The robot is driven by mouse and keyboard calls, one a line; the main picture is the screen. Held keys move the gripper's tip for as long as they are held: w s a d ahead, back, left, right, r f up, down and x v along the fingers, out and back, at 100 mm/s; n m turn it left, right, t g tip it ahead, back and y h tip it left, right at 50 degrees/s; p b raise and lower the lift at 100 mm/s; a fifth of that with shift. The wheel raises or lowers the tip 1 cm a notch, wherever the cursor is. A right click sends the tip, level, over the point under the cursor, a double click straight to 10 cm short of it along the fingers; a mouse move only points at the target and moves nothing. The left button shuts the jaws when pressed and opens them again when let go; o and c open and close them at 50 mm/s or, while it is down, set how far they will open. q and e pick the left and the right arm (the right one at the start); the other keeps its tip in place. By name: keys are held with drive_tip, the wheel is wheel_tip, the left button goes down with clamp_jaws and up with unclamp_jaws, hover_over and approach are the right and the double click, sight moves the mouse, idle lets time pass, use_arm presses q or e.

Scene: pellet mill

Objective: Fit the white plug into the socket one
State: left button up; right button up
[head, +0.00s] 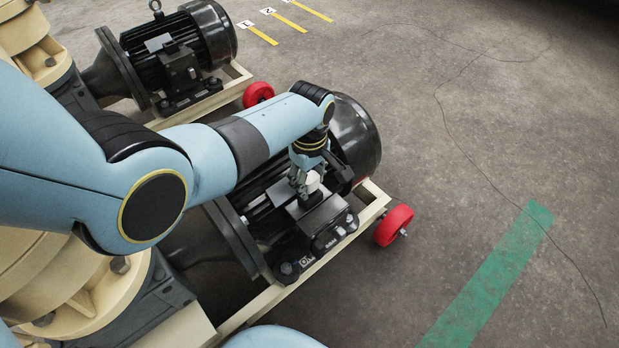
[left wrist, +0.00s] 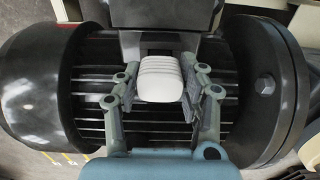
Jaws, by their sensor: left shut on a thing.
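My left gripper (head: 303,188) is over the near black motor, with its fingers pointing down beside the motor's terminal box (head: 326,218). It is shut on the white plug (head: 313,181). In the left wrist view the white plug (left wrist: 160,80) has a ribbed, rounded body and sits between the two grey finger pads of the left gripper (left wrist: 160,88). The plug's far end is against or very near a dark box face; I cannot tell whether it touches or is inserted. No socket opening is visible. My right gripper is not in view.
The near motor's cooling fins (left wrist: 88,100) lie close under the fingers. A cream frame (head: 372,205) with a red wheel (head: 393,225) carries it. A second black motor (head: 180,50) stands behind. Yellow floor strips (head: 290,21) with number labels lie at the back. Open floor is at right.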

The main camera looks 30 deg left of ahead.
use_arm(q)
drive_tip(key=shift+f+b, duration=0.4)
drive_tip(key=shift+f, duration=0.4)
idle(0.7)
drive_tip(key=shift+f, duration=0.4)
idle(1.0)
idle(0.5)
drive_tip(key=o, duration=1.2)
drive_tip(key=shift+o, duration=0.5)
drive_tip(key=o, duration=0.4)
